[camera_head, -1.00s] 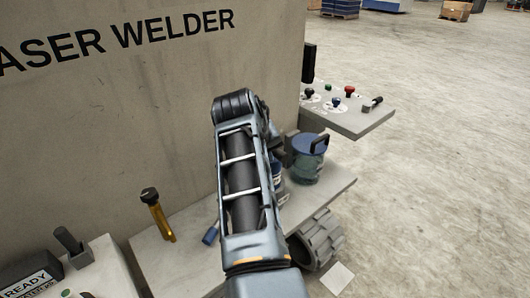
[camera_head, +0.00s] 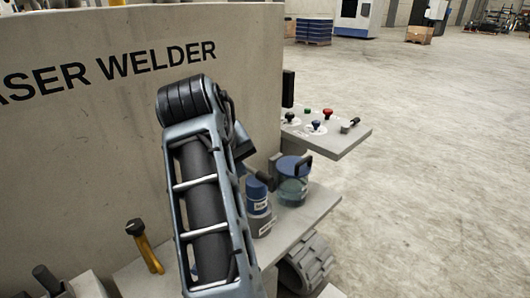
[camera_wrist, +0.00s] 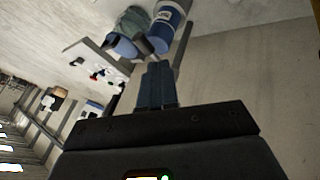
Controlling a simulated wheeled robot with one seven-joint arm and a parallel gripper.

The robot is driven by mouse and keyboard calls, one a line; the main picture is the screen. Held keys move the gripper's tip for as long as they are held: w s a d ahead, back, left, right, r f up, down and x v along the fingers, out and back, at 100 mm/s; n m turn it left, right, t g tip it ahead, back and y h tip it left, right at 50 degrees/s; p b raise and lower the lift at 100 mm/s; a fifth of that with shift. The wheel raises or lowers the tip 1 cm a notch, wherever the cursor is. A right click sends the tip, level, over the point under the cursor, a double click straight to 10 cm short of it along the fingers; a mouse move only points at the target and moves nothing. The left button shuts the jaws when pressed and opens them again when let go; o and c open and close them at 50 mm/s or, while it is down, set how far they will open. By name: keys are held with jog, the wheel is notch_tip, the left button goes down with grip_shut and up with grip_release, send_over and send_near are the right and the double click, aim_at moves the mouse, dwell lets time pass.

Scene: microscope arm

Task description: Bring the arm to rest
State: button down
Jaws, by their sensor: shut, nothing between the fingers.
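My arm rises through the middle of the head view and bends at a dark, ribbed joint in front of the grey welder wall (camera_head: 90,150). My gripper (camera_wrist: 158,72) shows in the wrist view with its two blue-grey fingers together and nothing between them. In the head view it is mostly hidden behind my arm. In the wrist view a blue-and-white bottle (camera_wrist: 166,25) appears just beyond the fingertips; I cannot tell whether they are clear of it.
A shelf (camera_head: 315,215) carries the blue bottle (camera_head: 257,203) and a blue-lidded jar (camera_head: 292,182). A panel (camera_head: 345,140) with coloured knobs juts out behind. A yellow, black-topped tool (camera_head: 144,246) stands at lower left. The floor (camera_head: 440,190) at right is open.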

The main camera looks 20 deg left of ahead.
jog(key=s+d+f+m+t, duration=0.1)
jog(key=s+d+f+t, duration=0.15)
jog(key=d+f, duration=1)
jog(key=s+d+f+t, duration=0.1)
jog(key=s+d+f, duration=0.3)
jog(key=d+f, duration=0.8)
jog(key=s+d+r+m+t+y, duration=0.1)
jog(key=s+d+m, duration=0.1)
jog(key=s+d, duration=0.75)
jog(key=s+d+r+m+t+y, duration=0.1)
jog(key=s+d, duration=0.5)
jog(key=s, duration=0.7)
jog(key=s+d+r+m+t+h, duration=0.1)
jog(key=s+r+m, duration=0.4)
jog(key=s+r, duration=0.9)
jog(key=shift+s+d+r+t+h, duration=0.15)
jog(key=shift+s+d+t+h, duration=0.3)
jog(key=shift+s+t, duration=0.25)
